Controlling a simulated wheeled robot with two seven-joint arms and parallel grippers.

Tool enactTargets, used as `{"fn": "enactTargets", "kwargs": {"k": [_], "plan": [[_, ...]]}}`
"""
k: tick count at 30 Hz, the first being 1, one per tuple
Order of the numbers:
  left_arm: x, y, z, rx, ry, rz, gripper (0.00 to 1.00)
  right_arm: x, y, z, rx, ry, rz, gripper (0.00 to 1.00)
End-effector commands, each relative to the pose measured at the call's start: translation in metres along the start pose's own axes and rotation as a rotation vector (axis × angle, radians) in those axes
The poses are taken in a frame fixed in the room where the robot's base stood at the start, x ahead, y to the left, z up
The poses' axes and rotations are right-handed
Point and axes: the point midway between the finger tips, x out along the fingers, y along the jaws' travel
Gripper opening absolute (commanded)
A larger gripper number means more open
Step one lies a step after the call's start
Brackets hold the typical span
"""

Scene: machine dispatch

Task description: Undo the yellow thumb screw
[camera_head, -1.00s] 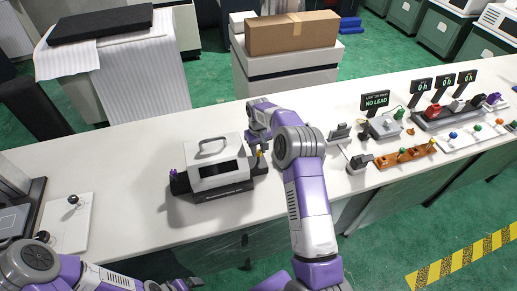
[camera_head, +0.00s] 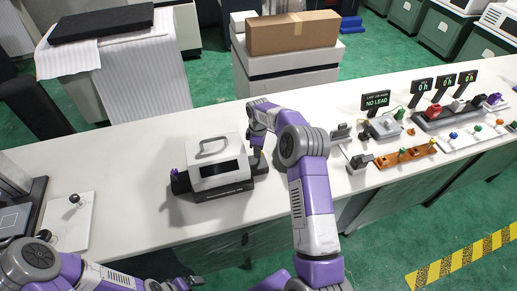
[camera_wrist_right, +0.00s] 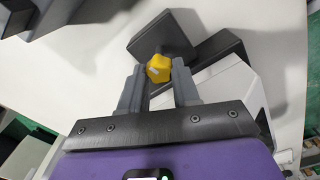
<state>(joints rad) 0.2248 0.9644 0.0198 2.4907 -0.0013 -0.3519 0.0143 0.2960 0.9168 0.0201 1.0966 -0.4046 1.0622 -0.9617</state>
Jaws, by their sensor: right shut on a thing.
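The white device (camera_head: 213,175) with a top handle sits on a black base on the table. The yellow thumb screw (camera_wrist_right: 158,68) is between my right gripper's fingers in the right wrist view, at the device's end. My right gripper (camera_wrist_right: 158,82) is shut on it. In the head view my right gripper (camera_head: 257,155) is at the device's right end and hides the yellow screw. A purple thumb screw (camera_head: 175,173) stands at the device's left end. My left gripper (camera_head: 188,283) is low at the bottom edge, away from the device; its jaws are unclear.
Right of my right arm are a grey fixture (camera_head: 382,127), an orange rack (camera_head: 405,155) with colored pieces, and small signs, one reading NO LEAD (camera_head: 376,100). A white plate with a black knob (camera_head: 74,199) lies at the left. The table in front of the device is clear.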

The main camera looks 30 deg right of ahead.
Motion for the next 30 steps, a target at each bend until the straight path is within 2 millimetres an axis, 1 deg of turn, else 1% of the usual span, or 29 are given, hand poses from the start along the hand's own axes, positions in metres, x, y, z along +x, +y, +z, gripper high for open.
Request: {"fn": "enactTargets", "kwargs": {"k": [21,30], "plan": [[-0.0057,0.0022,0.0002,0.0,0.0,0.0,0.98,-0.0002,-0.0018,0.0011,-0.681,0.0,-0.001,0.01],[-0.0081,0.003,0.0003,0.0,0.0,0.0,0.98,-0.0003,-0.0023,0.0013,-0.934,0.0,0.0,0.01]]}}
